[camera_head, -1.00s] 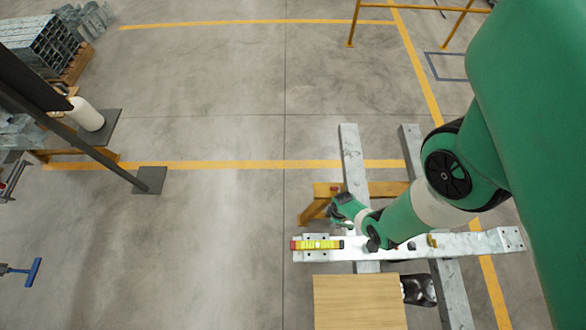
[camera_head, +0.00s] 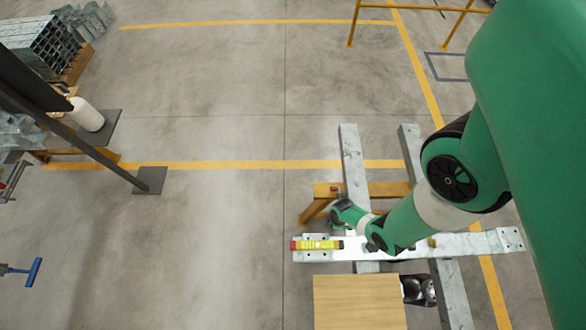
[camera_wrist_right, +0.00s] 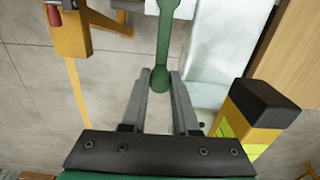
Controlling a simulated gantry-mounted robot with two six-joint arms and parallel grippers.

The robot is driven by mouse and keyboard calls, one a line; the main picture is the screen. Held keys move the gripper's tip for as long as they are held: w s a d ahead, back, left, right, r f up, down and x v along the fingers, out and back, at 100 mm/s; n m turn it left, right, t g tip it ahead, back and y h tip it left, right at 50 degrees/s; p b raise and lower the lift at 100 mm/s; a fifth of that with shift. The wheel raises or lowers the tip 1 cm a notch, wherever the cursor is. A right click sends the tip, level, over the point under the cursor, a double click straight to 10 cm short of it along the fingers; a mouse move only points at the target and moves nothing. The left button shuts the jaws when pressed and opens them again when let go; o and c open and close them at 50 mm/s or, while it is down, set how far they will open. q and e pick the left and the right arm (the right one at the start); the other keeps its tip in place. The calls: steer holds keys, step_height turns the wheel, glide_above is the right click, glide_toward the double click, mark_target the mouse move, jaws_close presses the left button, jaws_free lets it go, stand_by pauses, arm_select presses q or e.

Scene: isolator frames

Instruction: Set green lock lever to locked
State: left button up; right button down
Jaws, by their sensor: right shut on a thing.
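The green lock lever (camera_wrist_right: 165,40) runs down from the top edge of the right wrist view and ends in a rounded tip between my fingers. My right gripper (camera_wrist_right: 162,85) is shut on this lower end, with one grey finger on each side. The lever's upper end lies outside that view. In the head view my right arm reaches in from the right over a pale metal beam (camera_head: 466,244). There the arm hides the lever and the fingertips. My left gripper does not show.
A yellow bar with a red end (camera_head: 318,245) lies on the beam's left end, close to my right gripper. An orange trestle (camera_head: 325,190) stands behind the beam. A wooden board (camera_head: 358,302) lies in front.

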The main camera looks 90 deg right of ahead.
steer(key=c, duration=0.7)
jaws_free()
steer(key=shift+a, duration=0.1)
step_height(320, 180, up, 12)
steer(key=p, duration=0.7)
steer(key=shift+f, duration=0.2)
